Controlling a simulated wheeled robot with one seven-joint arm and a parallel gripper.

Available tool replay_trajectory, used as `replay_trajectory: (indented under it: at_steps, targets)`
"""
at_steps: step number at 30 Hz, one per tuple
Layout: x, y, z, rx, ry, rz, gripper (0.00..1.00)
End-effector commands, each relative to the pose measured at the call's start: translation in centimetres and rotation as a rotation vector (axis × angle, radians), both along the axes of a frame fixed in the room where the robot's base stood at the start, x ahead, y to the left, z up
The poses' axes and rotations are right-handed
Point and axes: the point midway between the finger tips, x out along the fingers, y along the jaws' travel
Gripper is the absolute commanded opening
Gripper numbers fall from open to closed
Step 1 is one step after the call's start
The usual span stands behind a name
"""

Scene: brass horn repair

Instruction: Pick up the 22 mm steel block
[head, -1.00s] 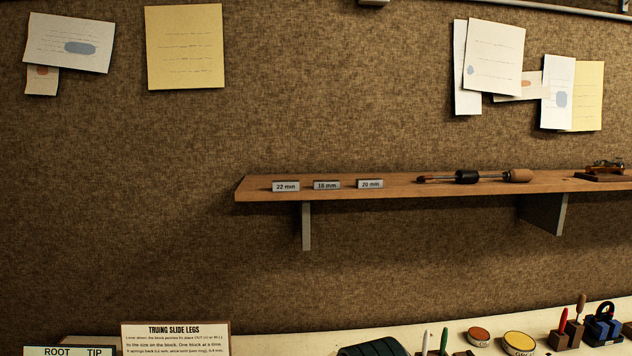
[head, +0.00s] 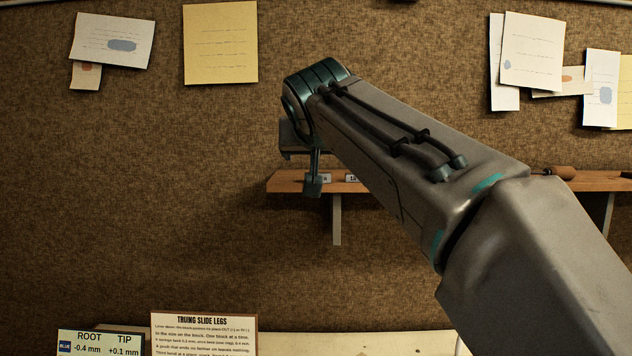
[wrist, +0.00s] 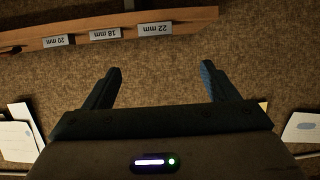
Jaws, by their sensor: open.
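The 22 mm steel block (wrist: 154,29) is a small grey block with a printed label, upside down in the wrist view, at the front edge of the wooden shelf (wrist: 190,20). In the head view only the right end of that block (head: 326,179) shows beside a finger of my gripper. My gripper (wrist: 160,67) is open and empty. In the wrist view its two fingers point towards the shelf, with the block ahead, roughly between their lines and apart from them. In the head view my gripper (head: 313,186) overlaps the shelf's left end.
The 18 mm block (wrist: 105,34) and the 20 mm block (wrist: 56,41) stand in a row with the 22 mm one. A wooden-handled tool (head: 560,172) lies farther right on the shelf. Paper notes (head: 220,42) hang on the wall behind.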

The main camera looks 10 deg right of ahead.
Motion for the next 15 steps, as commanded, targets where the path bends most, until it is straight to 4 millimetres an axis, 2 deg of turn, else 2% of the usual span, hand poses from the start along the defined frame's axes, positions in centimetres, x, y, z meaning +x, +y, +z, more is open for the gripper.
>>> replay_trajectory:
  at_steps: [9, 15]
  targets:
    - [5.2, -0.8, -1.8, -0.002, -0.001, -0.002, 0.8]
    - [7.3, -1.2, -2.9, -0.001, -0.002, -0.001, 0.8]
